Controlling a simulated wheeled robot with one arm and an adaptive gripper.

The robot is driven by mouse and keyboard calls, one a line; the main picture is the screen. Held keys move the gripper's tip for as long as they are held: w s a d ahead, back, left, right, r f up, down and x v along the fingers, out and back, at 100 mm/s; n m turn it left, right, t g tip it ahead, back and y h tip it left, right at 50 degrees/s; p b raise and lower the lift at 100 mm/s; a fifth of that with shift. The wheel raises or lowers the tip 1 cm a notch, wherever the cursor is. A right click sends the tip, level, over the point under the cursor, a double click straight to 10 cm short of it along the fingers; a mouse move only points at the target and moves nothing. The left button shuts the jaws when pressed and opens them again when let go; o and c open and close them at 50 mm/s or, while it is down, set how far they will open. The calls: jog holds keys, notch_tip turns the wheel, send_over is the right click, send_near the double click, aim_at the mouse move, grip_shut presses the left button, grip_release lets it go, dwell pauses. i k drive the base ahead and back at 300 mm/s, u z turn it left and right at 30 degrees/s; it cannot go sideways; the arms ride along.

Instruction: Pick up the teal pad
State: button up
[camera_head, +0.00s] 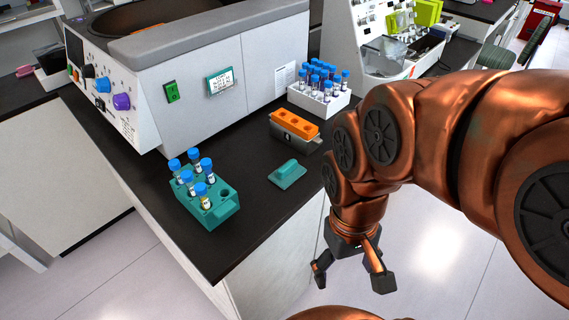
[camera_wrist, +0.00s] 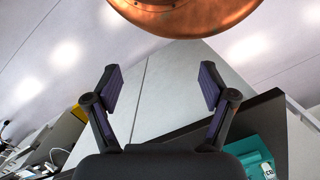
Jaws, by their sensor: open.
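The teal pad (camera_head: 287,174) is a small flat block with a raised grip on top. It lies on the black bench top near the right edge in the head view. My gripper (camera_head: 352,278) is open and empty, hanging beyond the bench edge, to the right of the pad and nearer the camera. In the wrist view my two fingers (camera_wrist: 163,90) are spread apart with nothing between them. I cannot make out the pad for certain in the wrist view.
A teal rack (camera_head: 226,205) with several blue-capped tubes stands left of the pad. An orange-topped block (camera_head: 296,128) and a white tube rack (camera_head: 325,104) stand behind it. A large grey machine (camera_head: 215,65) fills the back. Bare bench lies in front of the pad.

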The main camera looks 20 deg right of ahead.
aim_at(289, 172)
jog(key=z, duration=1.55)
jog(key=k, duration=1)
jog(key=u, duration=2.05)
jog(key=i, duration=0.5)
jog(key=z, duration=0.05)
